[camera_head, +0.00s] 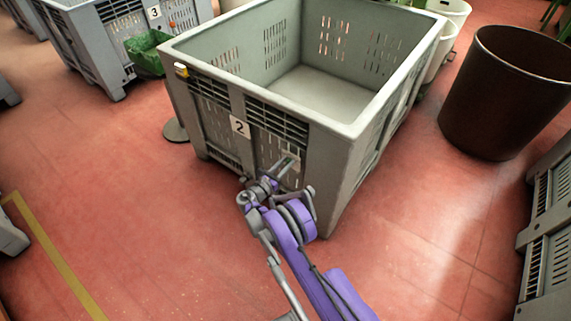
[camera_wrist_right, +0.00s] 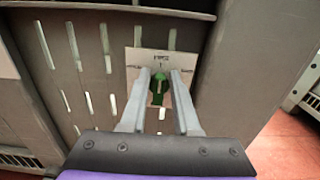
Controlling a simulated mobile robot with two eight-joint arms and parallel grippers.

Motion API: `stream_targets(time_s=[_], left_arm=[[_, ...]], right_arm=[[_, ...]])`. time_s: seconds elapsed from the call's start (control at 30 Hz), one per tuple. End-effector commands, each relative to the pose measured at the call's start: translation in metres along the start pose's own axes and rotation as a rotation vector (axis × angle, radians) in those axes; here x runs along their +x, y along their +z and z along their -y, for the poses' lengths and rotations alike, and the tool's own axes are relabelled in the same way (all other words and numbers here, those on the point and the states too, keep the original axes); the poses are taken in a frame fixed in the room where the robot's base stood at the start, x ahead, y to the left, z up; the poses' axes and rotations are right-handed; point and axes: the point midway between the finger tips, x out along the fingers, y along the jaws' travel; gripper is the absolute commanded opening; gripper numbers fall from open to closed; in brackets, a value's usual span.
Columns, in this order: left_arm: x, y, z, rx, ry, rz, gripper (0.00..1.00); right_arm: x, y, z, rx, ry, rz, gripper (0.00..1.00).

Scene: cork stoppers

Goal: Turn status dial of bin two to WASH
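Bin two (camera_head: 335,150) is a large grey slatted crate with a white "2" label (camera_head: 239,127) on its front. In the right wrist view, a pale plate (camera_wrist_right: 147,58) on its wall carries a small green dial (camera_wrist_right: 158,88). Small dark lettering above the dial is too blurred to read. My right gripper (camera_head: 288,160) is at the bin's front, right of the label. In the right wrist view its two fingers (camera_wrist_right: 160,85) are apart, one on each side of the dial. I cannot tell whether they touch it. My left gripper is not in view.
Bin three (camera_head: 90,55) stands at the back left with a green bag (camera_head: 148,52) beside it. A brown round tub (camera_head: 500,95) stands at the right, and another grey crate (camera_head: 548,240) is at the right edge.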

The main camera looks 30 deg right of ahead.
Motion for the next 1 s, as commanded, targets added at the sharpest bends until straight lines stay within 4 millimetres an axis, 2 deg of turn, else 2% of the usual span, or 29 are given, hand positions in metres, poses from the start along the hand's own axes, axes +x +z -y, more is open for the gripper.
stream_targets(time_s=[0.07,0.57,0.77,1.0], left_arm=[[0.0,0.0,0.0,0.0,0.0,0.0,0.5],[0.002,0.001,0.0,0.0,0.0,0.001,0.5],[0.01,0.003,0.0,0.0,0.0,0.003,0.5],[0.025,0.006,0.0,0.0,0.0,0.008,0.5]], right_arm=[[0.0,-0.001,0.0,0.001,-0.001,-0.002,0.0],[-0.001,-0.004,0.001,0.018,-0.002,-0.007,0.0],[-0.001,-0.005,0.002,0.095,-0.002,-0.007,0.0],[-0.001,-0.007,0.005,0.28,-0.002,-0.007,0.0]])
